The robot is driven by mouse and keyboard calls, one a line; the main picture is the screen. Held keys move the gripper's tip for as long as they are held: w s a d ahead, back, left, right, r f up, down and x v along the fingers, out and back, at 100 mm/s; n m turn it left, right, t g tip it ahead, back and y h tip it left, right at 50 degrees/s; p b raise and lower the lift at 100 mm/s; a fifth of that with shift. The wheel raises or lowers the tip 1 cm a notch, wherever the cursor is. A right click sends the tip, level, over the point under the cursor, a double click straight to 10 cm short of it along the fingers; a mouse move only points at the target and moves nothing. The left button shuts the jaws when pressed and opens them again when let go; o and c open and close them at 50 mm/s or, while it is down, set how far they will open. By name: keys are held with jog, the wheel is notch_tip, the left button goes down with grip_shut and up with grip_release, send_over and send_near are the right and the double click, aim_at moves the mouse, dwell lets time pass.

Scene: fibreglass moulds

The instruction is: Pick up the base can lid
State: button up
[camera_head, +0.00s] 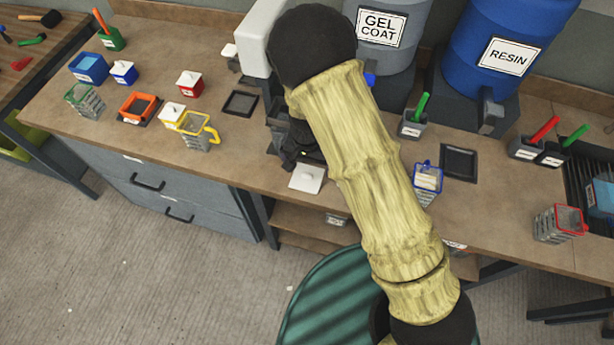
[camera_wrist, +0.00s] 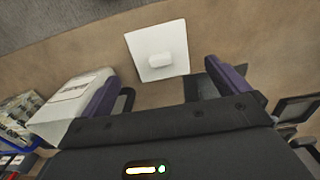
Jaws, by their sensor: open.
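A white square lid with a small raised knob (camera_head: 307,178) lies flat on the bench near its front edge. It also shows in the wrist view (camera_wrist: 142,44), just beyond my fingertips. No writing on it can be read. My gripper (camera_wrist: 165,88) is open and empty, its two purple-padded fingers spread apart, with the lid ahead of the gap and apart from them. In the head view my gripper (camera_head: 297,150) is a dark shape just behind the lid, partly hidden by my arm. Other white-lidded small cans, one blue (camera_head: 123,72) and one red (camera_head: 189,85), stand at left.
A pale labelled box (camera_wrist: 75,103) stands close beside the left finger in the wrist view. Yellow (camera_head: 196,133) and blue-rimmed (camera_head: 427,180) measuring cups stand on the bench. The gel coat drum (camera_head: 385,50) and resin drum (camera_head: 500,45) are behind.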

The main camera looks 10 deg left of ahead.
aim_at(307, 173)
jog(key=shift+f, duration=0.1)
jog(key=shift+f+p, duration=1.05)
jog(key=shift+f, duration=1.45)
jog(key=c, duration=0.9)
